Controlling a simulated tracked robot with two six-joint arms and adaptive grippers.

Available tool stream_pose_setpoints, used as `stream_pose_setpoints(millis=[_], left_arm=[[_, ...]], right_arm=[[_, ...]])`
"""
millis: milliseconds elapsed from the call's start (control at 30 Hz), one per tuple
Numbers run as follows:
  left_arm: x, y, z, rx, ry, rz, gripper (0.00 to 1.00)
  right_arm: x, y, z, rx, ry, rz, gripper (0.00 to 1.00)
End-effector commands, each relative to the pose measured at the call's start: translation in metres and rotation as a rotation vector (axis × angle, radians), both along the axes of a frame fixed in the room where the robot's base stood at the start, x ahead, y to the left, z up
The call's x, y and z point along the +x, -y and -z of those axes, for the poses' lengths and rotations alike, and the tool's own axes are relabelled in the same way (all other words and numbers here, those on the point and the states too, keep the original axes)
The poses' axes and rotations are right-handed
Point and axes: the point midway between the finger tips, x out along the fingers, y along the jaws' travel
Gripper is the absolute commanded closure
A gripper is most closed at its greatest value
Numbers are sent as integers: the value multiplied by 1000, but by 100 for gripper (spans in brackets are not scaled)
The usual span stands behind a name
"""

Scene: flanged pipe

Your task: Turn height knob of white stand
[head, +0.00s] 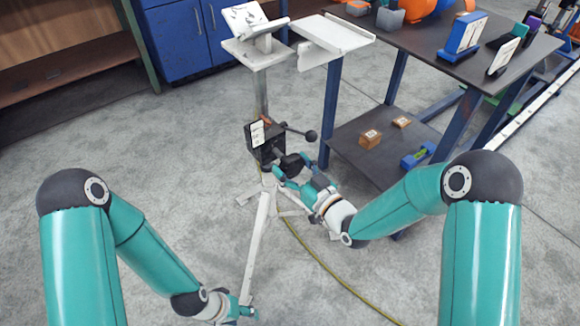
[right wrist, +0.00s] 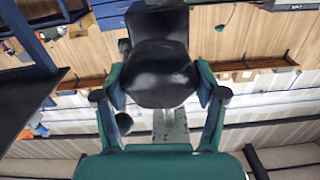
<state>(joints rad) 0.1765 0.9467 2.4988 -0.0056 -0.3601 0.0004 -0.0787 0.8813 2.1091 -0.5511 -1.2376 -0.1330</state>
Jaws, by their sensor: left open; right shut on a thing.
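The white stand (head: 258,235) stands on splayed legs in the middle of the head view. A grey post (head: 261,92) rises to its white top plate (head: 257,52). A black block (head: 254,140) with a white label sits on the post. My right gripper (head: 284,170) is shut on a black knob (head: 294,163) at the block's side. The right wrist view shows the knob (right wrist: 160,75) between the two fingers, filling the gap. My left gripper (head: 243,314) is open, low by a stand leg, partly cut off by the bottom edge.
A lever with a black ball (head: 311,136) sticks out right of the block. A blue-legged workbench (head: 445,60) with a dark lower shelf (head: 350,150) stands close on the right. A yellow cable (head: 330,271) crosses the floor. Blue cabinets (head: 180,40) stand behind.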

Motion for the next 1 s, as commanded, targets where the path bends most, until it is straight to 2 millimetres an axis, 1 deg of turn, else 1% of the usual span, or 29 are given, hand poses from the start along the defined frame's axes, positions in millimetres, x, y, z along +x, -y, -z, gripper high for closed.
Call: stream_pose_setpoints(millis=[267,700,1000], left_arm=[[0,0,12,0,0,0,46],[0,0,35,0,0,0,46],[0,0,43,0,0,0,46]], right_arm=[[-2,1,4,114,-89,-3,64],[-1,2,5,432,-327,-1,64],[0,3,5,620,-469,2,64]])
